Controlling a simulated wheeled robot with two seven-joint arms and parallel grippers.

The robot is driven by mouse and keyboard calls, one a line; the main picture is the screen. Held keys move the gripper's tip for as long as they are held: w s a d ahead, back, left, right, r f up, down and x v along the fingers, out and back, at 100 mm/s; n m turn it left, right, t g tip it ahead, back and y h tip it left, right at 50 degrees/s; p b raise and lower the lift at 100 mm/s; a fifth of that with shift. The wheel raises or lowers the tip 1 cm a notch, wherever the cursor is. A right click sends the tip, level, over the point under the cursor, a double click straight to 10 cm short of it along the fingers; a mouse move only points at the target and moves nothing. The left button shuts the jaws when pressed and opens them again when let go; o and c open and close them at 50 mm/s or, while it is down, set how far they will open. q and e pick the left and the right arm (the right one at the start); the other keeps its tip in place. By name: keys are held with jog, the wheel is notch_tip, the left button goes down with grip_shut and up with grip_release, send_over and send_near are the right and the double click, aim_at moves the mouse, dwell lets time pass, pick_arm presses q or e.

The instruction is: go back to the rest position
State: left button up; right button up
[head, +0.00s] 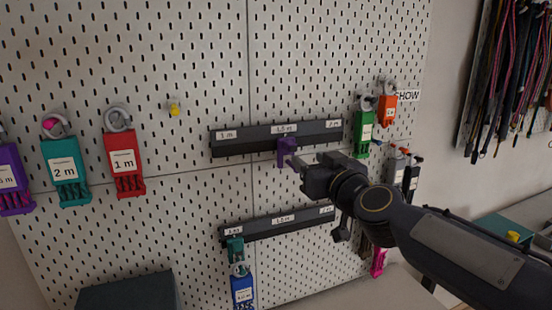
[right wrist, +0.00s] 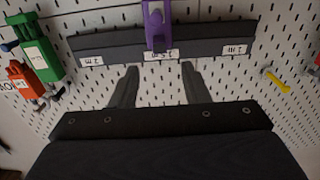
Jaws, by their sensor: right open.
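My right gripper (head: 295,164) reaches in from the right, in front of the upper black rail (head: 235,143) on the pegboard. It is open and empty. In the right wrist view its two fingers (right wrist: 160,70) stand apart, with the rail's label strip beyond them. A purple clip (head: 287,146) hangs on the upper rail at its middle label. In the right wrist view the purple clip (right wrist: 157,28) lies just beyond the fingertips, in line with the gap and not between them. My left gripper is not in view.
A lower rail (head: 300,220) holds a teal clip (head: 235,247) with a blue tag (head: 242,290) below. Teal (head: 65,170) and red (head: 123,165) tags hang at left. Green (head: 363,132) and orange (head: 387,108) tags hang near my right arm. Cords (head: 510,75) hang at far right.

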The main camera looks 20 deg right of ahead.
jog(key=s+a+f+g+y, duration=0.1)
jog(key=s+f+g, duration=0.3)
jog(key=s+f, duration=0.5)
jog(key=s+a+f+m+g+y, duration=0.1)
jog(key=s+a+f+g, duration=0.2)
jog(key=s+f, duration=0.6)
jog(key=s+a+f+m+g+y, duration=0.1)
jog(key=s+a+f+g, duration=0.1)
jog(key=s+f+g, duration=0.3)
jog(key=s+f, duration=0.4)
jog(key=f, duration=0.1)
